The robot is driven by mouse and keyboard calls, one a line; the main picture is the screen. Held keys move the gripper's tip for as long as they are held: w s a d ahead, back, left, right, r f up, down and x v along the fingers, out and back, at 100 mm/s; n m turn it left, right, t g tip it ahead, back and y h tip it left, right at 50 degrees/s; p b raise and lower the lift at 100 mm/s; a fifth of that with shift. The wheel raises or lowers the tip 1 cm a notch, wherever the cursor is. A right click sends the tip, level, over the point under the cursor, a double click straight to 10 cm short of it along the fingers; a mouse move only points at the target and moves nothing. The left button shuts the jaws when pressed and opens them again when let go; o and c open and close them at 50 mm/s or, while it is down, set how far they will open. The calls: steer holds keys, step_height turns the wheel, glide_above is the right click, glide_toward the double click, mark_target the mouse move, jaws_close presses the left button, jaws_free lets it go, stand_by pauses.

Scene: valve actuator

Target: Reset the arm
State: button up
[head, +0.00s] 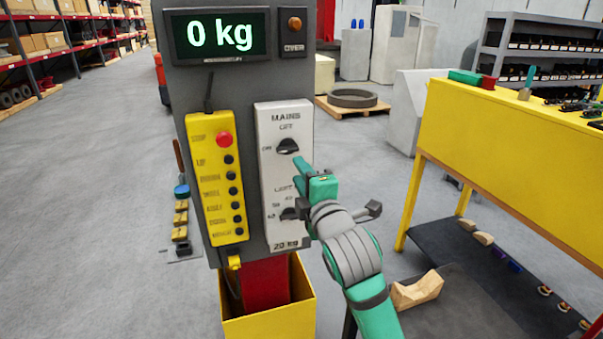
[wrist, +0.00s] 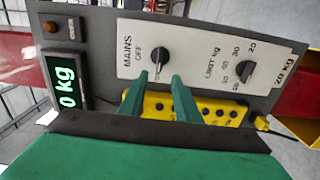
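My gripper (head: 301,168) is in front of the white MAINS panel (head: 278,238), just below and right of the MAINS knob (head: 288,146). In the wrist view, the two green fingers of my gripper (wrist: 155,88) stand apart with nothing between them. The black MAINS knob (wrist: 161,54) shows just beyond the fingertips; I cannot tell whether they touch it.
The lit display (head: 218,36) reads 0 kg, beside an OVER lamp (head: 294,23). A yellow button box (head: 217,180) with a red STOP button is left of the white panel. A yellow workbench (head: 500,130) stands at right. Open floor (head: 110,150) lies at left.

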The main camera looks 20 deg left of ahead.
steer(key=shift+f, duration=0.1)
steer(key=s+d+f+m+t+h, duration=0.1)
steer(key=s+d+f+m+h, duration=0.15)
steer(key=s+f+m, duration=0.55)
steer(key=s+d+f+m+t+h, duration=0.1)
steer(key=s+d+f+m+h, duration=0.3)
steer(key=f, duration=0.8)
steer(key=s+d+f+m+t+h, duration=0.15)
steer(key=s+f+m, duration=0.25)
steer(key=f+m, duration=0.5)
steer(key=s+d+f+m+g, duration=0.1)
steer(key=s+d+f, duration=0.2)
steer(key=s, duration=0.7)
steer(key=s+d+f+m+g+h, duration=0.1)
steer(key=s+d+f, duration=0.2)
steer(key=s, duration=0.7)
steer(key=s+d+f+m+g+h, duration=0.1)
steer(key=s+d+f, duration=0.2)
steer(key=s, duration=0.8)
steer(key=shift+d+f+m, duration=0.3)
steer(key=shift+f, duration=0.6)
steer(key=shift+d, duration=0.1)
